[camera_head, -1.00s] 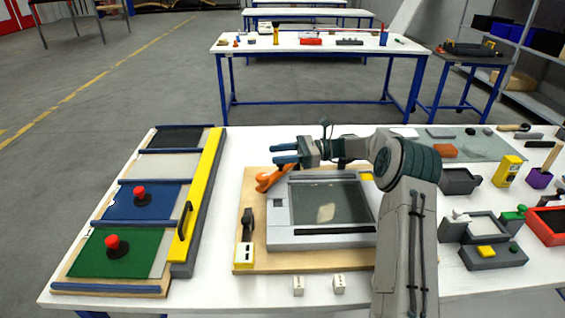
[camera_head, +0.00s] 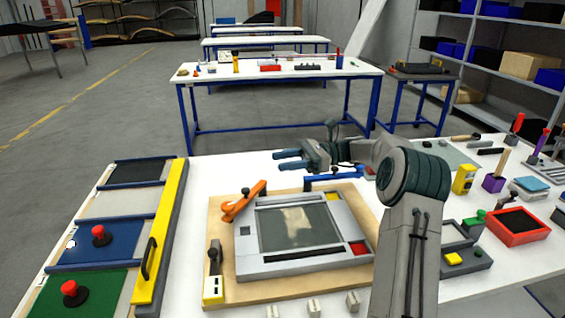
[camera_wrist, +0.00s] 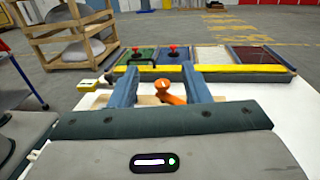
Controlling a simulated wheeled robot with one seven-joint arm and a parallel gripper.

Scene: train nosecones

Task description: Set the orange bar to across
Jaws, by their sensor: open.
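The orange bar (camera_head: 243,201) is a short lever at the upper left of a wooden board, by the corner of a grey framed panel (camera_head: 245,262). It lies at a slant, its far end up and to the right. In the wrist view the orange bar (camera_wrist: 170,92) shows between and beyond my two blue fingers. My gripper (camera_head: 278,160) is open and empty, pointing left. In the head view it appears above and to the right of the bar, apart from it. In the wrist view the open gripper (camera_wrist: 166,78) faces the bar.
A blue bar handle (camera_head: 335,178) lies at the board's back edge below my gripper. A black lever on a yellow-and-white base (camera_head: 213,288) stands at the board's left. A yellow rail (camera_head: 160,235) with sliding panels lies further left. Small white blocks (camera_head: 313,308) lie in front.

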